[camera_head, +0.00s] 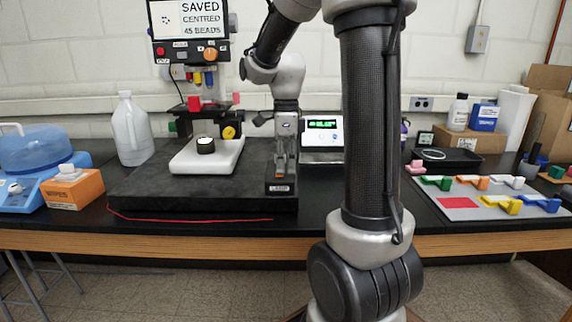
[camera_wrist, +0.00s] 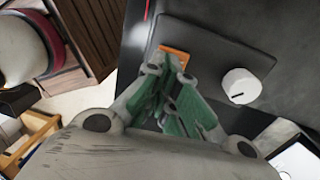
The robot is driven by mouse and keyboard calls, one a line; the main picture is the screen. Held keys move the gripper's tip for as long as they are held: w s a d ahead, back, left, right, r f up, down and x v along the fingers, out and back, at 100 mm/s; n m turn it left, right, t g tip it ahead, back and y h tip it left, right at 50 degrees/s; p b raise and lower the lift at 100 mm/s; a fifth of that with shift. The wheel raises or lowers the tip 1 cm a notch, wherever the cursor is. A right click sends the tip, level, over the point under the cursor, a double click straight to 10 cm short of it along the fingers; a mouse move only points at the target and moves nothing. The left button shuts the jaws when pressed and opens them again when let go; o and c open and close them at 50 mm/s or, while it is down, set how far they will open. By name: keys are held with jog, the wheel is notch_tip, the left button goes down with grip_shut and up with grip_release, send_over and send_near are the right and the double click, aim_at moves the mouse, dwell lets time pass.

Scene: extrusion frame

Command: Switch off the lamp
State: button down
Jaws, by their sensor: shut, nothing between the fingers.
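A small dark control box (camera_head: 281,188) with a pale label, too small to read surely, stands at the front right of the black slab. An orange switch (camera_wrist: 177,60) and a white knob (camera_wrist: 241,87) with a dark mark are on its top in the wrist view. My gripper (camera_head: 281,174) is shut and empty, pointing down over the box. In the wrist view its fingertips (camera_wrist: 175,68) are at the orange switch and cover part of it. I cannot tell whether they touch it or which way it is tilted. No lamp glow is plain.
The black slab (camera_head: 150,200) bears a machine with a screen (camera_head: 190,20) and a white block (camera_head: 185,163) at the left. A lit display (camera_head: 322,132) stands behind my gripper. A grey mat (camera_head: 470,203) with coloured parts lies at the right.

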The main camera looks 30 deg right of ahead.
jog(key=shift+s+a+f, duration=0.1)
jog(key=shift+s+f, duration=0.05)
jog(key=shift+f, duration=0.2)
dwell(0.4)
jog(key=shift+w+d+r, duration=0.1)
jog(key=shift+w+d, duration=0.4)
jog(key=shift+w, duration=0.2)
jog(key=shift+r, duration=0.1)
jog(key=shift+w+d+r, duration=0.1)
jog(key=shift+r, duration=0.3)
notch_tip(320, 180, up, 13)
jog(key=w, duration=0.1)
jog(key=shift+d, duration=0.35)
